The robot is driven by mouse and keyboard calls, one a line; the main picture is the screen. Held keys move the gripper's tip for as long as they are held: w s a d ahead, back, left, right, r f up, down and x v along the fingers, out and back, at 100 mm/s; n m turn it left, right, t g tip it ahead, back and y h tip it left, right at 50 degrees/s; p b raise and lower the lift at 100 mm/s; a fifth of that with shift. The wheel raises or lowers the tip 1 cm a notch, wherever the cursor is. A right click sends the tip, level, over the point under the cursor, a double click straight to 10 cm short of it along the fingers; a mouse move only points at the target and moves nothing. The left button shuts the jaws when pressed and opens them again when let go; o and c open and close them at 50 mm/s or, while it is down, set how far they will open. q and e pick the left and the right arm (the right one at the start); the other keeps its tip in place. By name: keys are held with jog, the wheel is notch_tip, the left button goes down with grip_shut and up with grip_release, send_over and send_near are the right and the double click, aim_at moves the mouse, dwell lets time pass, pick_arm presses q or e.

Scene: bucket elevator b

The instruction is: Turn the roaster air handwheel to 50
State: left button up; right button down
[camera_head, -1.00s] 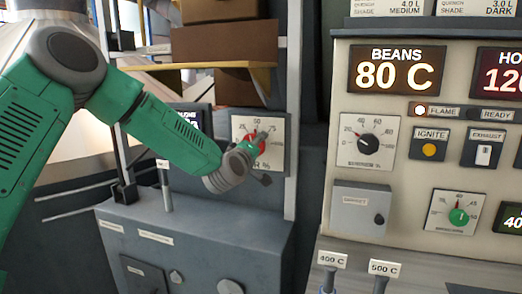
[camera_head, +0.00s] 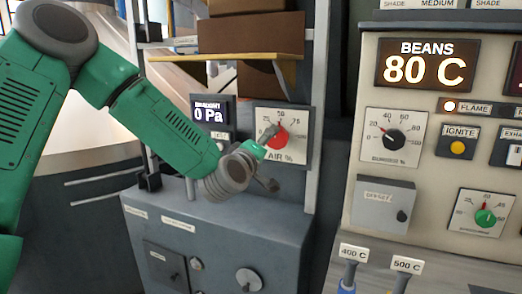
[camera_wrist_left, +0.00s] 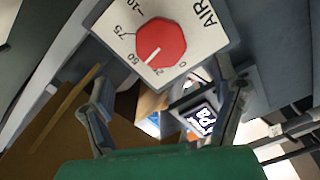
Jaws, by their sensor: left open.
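The roaster air handwheel is a red octagonal knob (camera_head: 279,137) on a white "AIR %" dial plate (camera_head: 302,150) on the grey cabinet. In the left wrist view the red knob (camera_wrist_left: 161,44) shows at the top, with its white pointer line aimed between the 25 and 50 marks. My left gripper (camera_head: 268,158) is in front of the dial, at its lower left, with one finger overlapping the knob's left edge. In the left wrist view the left gripper (camera_wrist_left: 170,98) has its fingers wide apart with nothing held between them. My right gripper is out of view.
A draught display (camera_head: 210,112) reading 0 Pa is left of the dial. A wooden shelf (camera_head: 225,68) with boxes is above. The beige roaster panel (camera_head: 365,160) with other knobs stands to the right. Small levers (camera_head: 350,270) rise at the bottom right.

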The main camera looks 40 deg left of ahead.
pick_arm(q)
jog(key=s, duration=0.2)
jog(key=m+t+y+p, duration=0.15)
jog(key=m+t, duration=0.35)
jog(key=m, duration=0.8)
send_near(275, 141)
jog(key=shift+h, duration=0.25)
jog(key=p+x, duration=0.3)
jog(key=x, duration=0.7)
jog(key=shift+a+r, duration=0.1)
jog(key=shift+a, duration=0.05)
jog(key=shift+w+r+g, duration=0.15)
jog(key=shift+w+g, duration=0.15)
jog(key=shift+w, duration=0.15)
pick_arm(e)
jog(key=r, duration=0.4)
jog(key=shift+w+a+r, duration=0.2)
